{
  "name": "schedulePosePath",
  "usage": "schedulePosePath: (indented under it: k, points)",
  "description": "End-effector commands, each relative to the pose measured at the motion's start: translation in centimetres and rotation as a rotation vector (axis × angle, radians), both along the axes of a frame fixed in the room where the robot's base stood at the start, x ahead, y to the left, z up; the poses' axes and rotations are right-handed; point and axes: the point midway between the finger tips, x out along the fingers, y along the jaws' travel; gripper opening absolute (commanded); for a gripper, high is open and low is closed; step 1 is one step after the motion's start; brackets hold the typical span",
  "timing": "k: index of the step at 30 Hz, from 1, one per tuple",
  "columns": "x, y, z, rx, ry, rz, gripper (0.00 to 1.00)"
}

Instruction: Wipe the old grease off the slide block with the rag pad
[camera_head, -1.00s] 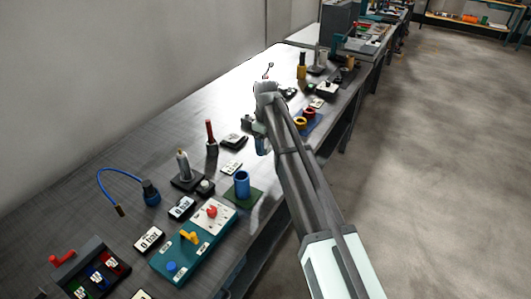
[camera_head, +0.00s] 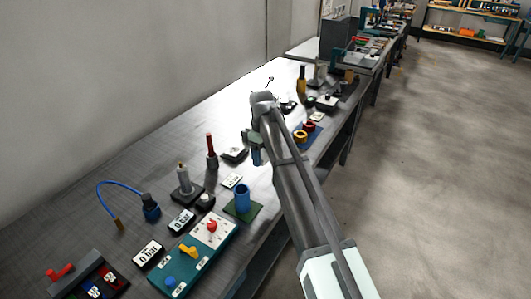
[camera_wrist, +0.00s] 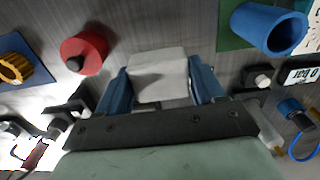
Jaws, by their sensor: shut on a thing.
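My gripper (camera_head: 256,157) hangs over the middle of the bench, pointing down. In the wrist view its two blue fingers (camera_wrist: 161,84) are shut on a pale grey block-shaped pad, which looks like the rag pad (camera_wrist: 159,72). The pad appears clear of the surrounding things; whether it touches anything below is hidden. In the head view the pad is hidden by my gripper and arm. I cannot pick out the slide block for certain in either view, nor see any grease.
A blue cup (camera_head: 242,197) stands on a green mat (camera_wrist: 231,31). A red cylinder (camera_wrist: 86,52) with a dark knob is beside the pad. A yellow ring (camera_wrist: 14,68) lies on a blue mat. A teal switch panel (camera_head: 193,256) is at the near end. Bare bench lies toward the wall.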

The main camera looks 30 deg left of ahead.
Motion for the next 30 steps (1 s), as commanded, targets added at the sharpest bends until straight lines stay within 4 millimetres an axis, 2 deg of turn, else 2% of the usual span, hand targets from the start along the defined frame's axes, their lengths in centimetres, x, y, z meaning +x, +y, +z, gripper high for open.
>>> schedulePosePath:
  k: [6,14,21,30]
  points:
    - [1.8,5.3,-0.2,-0.008,0.008,0.028,0.43]
    - [5.0,10.9,-0.1,-0.011,0.011,0.111,0.43]
    - [8.1,15.0,0.2,-0.007,0.011,0.400,0.43]
    - [10.5,17.6,0.6,0.000,0.007,0.839,0.43]
